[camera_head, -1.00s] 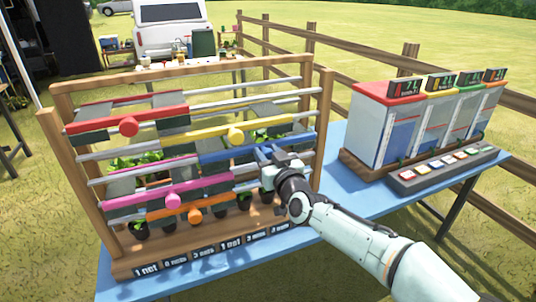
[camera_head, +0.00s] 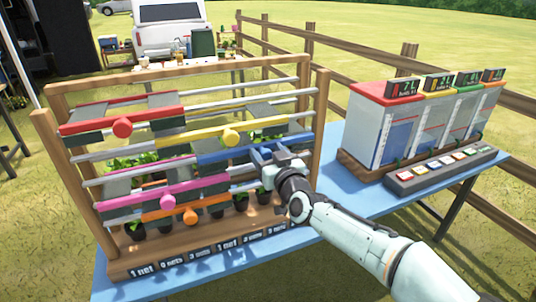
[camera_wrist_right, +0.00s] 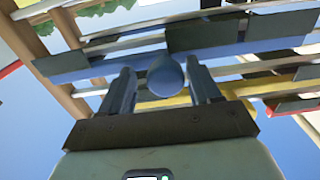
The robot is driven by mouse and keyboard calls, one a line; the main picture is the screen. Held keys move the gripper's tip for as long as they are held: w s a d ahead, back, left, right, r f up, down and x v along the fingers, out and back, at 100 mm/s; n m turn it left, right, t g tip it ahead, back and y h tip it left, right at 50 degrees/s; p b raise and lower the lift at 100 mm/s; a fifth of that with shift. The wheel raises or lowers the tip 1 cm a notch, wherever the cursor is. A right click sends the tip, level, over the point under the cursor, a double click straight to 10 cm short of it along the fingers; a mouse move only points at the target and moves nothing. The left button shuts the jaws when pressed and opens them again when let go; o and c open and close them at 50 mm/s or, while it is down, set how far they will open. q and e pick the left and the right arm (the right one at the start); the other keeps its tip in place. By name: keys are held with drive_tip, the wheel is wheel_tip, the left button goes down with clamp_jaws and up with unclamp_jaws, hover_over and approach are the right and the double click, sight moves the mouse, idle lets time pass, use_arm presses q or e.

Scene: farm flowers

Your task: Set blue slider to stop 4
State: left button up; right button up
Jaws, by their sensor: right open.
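The blue slider (camera_head: 230,153) is a bar on a rail of the wooden rack, at the right part of its rail. It also shows in the right wrist view (camera_wrist_right: 235,47). Its round blue knob (camera_wrist_right: 166,76) sits between the two fingers of my right gripper (camera_wrist_right: 162,88), which is open around it. I cannot tell whether either finger touches the knob. In the head view my right gripper (camera_head: 266,157) is in front of the slider's right part and hides the knob. My left gripper is not in view.
The rack (camera_head: 323,125) also carries red (camera_head: 122,128), yellow (camera_head: 230,138), pink (camera_head: 168,202) and orange (camera_head: 190,216) sliders with knobs, close around the blue one. Potted plants stand behind the lower rails. A button panel (camera_head: 440,172) and lidded bins (camera_head: 395,135) stand to the right.

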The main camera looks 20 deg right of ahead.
drive_tip(key=shift+a, duration=0.1)
drive_tip(key=s, duration=1.3)
drive_tip(key=shift+s+d, duration=0.2)
drive_tip(key=shift+d, duration=0.1)
